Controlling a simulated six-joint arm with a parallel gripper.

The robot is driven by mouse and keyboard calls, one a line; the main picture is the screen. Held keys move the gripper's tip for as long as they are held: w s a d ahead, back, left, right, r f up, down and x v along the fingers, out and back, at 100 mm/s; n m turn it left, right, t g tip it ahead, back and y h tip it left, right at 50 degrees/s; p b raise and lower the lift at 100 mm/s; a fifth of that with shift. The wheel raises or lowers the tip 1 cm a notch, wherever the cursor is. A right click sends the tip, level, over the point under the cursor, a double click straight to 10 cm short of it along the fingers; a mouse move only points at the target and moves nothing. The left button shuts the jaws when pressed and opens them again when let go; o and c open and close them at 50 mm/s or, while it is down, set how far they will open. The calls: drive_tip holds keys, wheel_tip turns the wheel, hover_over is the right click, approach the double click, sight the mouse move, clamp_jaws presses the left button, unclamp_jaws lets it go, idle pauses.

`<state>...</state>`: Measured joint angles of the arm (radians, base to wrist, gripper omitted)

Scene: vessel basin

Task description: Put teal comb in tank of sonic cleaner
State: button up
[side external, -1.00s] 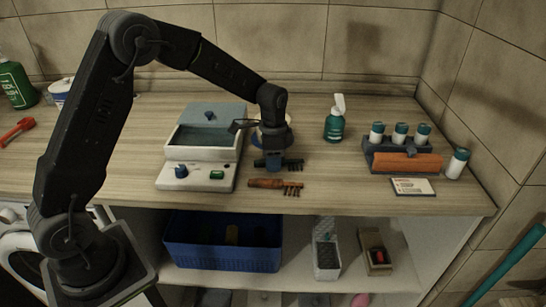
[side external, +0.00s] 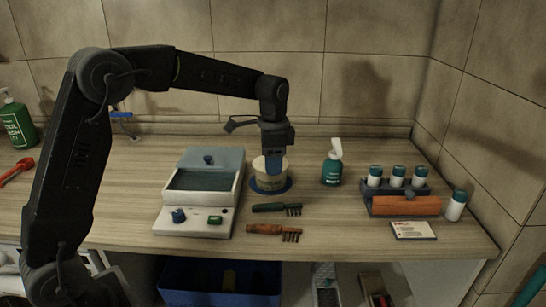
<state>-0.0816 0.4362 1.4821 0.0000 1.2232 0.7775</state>
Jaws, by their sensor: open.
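The teal comb (side external: 276,208), dark green with teeth at its right end, lies on the wooden counter. The sonic cleaner (side external: 193,221) is a pale box to its left, with a blue knob and a green button on its front. Its tank (side external: 203,181) is uncovered and holds dark liquid; the grey-blue lid stands raised at the back. My gripper (side external: 273,172) points down, open, above and behind the comb in the picture, apart from it. It partly hides a cream tub (side external: 260,179) on a blue base. Its exact height is hard to tell.
A brown comb (side external: 272,230) lies just in front of the teal one. A teal pump bottle (side external: 332,167) stands to the right. Further right are a rack of white bottles (side external: 401,206), a loose bottle (side external: 455,206) and a card (side external: 412,230). The counter between the combs and rack is clear.

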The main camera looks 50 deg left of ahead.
drive_tip(key=s+d+r+n+t, duration=0.2)
drive_tip(key=s+r+n, duration=0.1)
drive_tip(key=s+r, duration=0.65)
drive_tip(key=s+d+f+n+t, duration=0.1)
drive_tip(key=s+f+n, duration=0.1)
drive_tip(key=s, duration=0.6)
drive_tip(key=s+f+n+t, duration=0.2)
drive_tip(key=s, duration=0.6)
drive_tip(key=shift+s+d+n, duration=0.3)
drive_tip(key=shift+s+d, duration=0.1)
drive_tip(key=shift+o, duration=0.5)
drive_tip(key=shift+s+f+t, duration=0.3)
drive_tip(key=shift+s+f, duration=0.05)
drive_tip(key=shift+s, duration=0.05)
